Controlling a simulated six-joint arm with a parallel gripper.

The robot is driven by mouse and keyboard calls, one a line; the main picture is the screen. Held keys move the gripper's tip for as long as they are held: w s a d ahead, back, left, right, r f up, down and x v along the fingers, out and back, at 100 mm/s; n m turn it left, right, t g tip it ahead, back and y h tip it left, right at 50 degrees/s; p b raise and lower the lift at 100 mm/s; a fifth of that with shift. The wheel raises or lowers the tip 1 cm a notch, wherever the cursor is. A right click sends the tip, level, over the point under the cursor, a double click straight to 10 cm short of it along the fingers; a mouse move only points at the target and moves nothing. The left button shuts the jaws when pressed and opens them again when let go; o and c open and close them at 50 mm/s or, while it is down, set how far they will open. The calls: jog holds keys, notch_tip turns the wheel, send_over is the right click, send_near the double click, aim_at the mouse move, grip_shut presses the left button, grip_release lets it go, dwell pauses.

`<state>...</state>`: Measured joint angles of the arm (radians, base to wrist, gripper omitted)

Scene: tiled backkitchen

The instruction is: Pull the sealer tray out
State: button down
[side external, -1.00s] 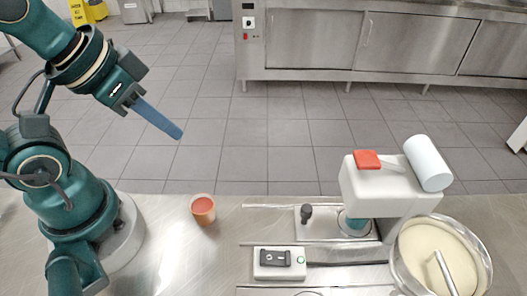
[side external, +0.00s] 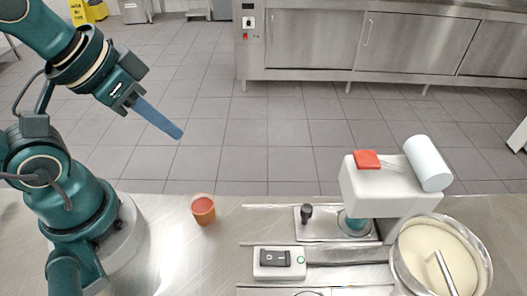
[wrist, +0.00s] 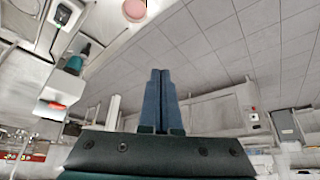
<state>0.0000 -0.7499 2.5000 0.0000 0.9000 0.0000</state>
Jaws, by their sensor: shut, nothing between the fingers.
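The sealer (side external: 385,185) is a white machine with a red-topped part and a white roll, at the right of the side view. Its tray (side external: 330,234) is a flat metal plate with an upright black knob (side external: 307,213) at its left end. A teal cup (side external: 354,224) stands at the tray's right end, partly hidden under the sealer's head. My gripper (side external: 178,133) has long blue fingers, shut and empty, high at the upper left, well away from the tray. In the wrist view the shut fingers (wrist: 160,75) point away, with the sealer (wrist: 48,115) at the left.
An orange-red cup (side external: 203,210) stands on the metal counter (side external: 175,260) between my base and the tray. A white switch box (side external: 279,263) lies in front of the tray. A bowl of cream batter (side external: 400,273) with a utensil stands at the right. Tiled floor lies behind.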

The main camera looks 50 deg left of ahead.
jog(key=c, duration=1)
grip_release()
jog(key=o, duration=0.3)
jog(key=shift+s+m, duration=0.1)
jog(key=shift+m, duration=0.3)
jog(key=w+d+r+m, duration=0.1)
jog(key=w+r+m, duration=0.3)
jog(key=r+m, duration=0.1)
jog(key=m+g, duration=0.6)
jog(key=m, duration=0.6)
send_over(307, 208)
notch_tip(307, 208, down, 12)
jog(key=shift+w+a, duration=0.1)
jog(key=shift+f, duration=2.55)
